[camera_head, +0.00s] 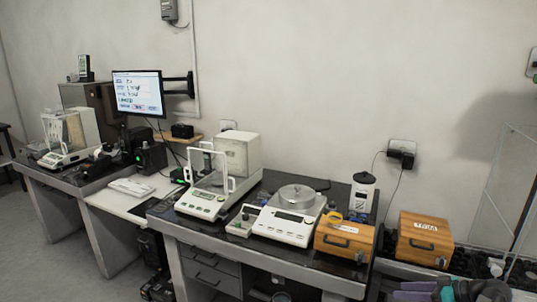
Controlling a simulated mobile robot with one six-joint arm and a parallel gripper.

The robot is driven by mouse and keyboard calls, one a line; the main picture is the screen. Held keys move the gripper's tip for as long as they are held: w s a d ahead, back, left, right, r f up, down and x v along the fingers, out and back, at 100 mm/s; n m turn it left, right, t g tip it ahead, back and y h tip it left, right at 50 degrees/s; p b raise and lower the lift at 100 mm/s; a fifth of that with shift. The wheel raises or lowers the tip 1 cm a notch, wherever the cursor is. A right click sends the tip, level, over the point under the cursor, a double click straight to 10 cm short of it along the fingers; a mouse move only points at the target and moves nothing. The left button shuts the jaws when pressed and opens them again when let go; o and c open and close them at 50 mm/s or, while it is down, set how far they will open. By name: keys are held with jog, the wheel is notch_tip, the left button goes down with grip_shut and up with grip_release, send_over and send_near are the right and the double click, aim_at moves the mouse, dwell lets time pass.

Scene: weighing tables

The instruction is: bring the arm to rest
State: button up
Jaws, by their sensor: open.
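No task object is named apart from my arm. Grey and teal parts (447,291) show at the bottom right edge, cut off by the frame, and look like pieces of my arm. I cannot make out gripper fingers in this view, so where my gripper is relative to the tables is hidden.
A dark bench (268,256) carries a glass-shielded balance (201,205), a round-pan balance (287,226) and a wooden box (344,241). Another wooden box (424,240) stands to the right near glass panels. A monitor (138,92) and another balance (66,140) are at left.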

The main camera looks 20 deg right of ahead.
jog(key=w+a+f+m+g+y, duration=0.1)
jog(key=w+a+f+g, duration=0.1)
jog(key=a+f, duration=0.55)
jog(key=w+a+f+m+g, duration=0.1)
jog(key=w+a+f+g, duration=0.15)
jog(key=a+f, duration=0.45)
jog(key=s+a+f+m+g+h, duration=0.1)
jog(key=s+a+f+g, duration=0.2)
jog(key=a+f, duration=0.5)
jog(key=s+a+f+m+g, duration=0.1)
jog(key=s+a+f+g, duration=0.3)
jog(key=a, duration=0.7)
jog(key=s+a+f+g+h, duration=0.2)
jog(key=s+a+f, duration=0.3)
jog(key=s, duration=0.3)
jog(key=s+a+f+g+h, duration=0.2)
jog(key=s+a+f+h, duration=0.3)
jog(key=s, duration=0.4)
notch_tip(320, 180, down, 3)
jog(key=shift+a+r, duration=0.15)
jog(key=shift+a, duration=0.4)
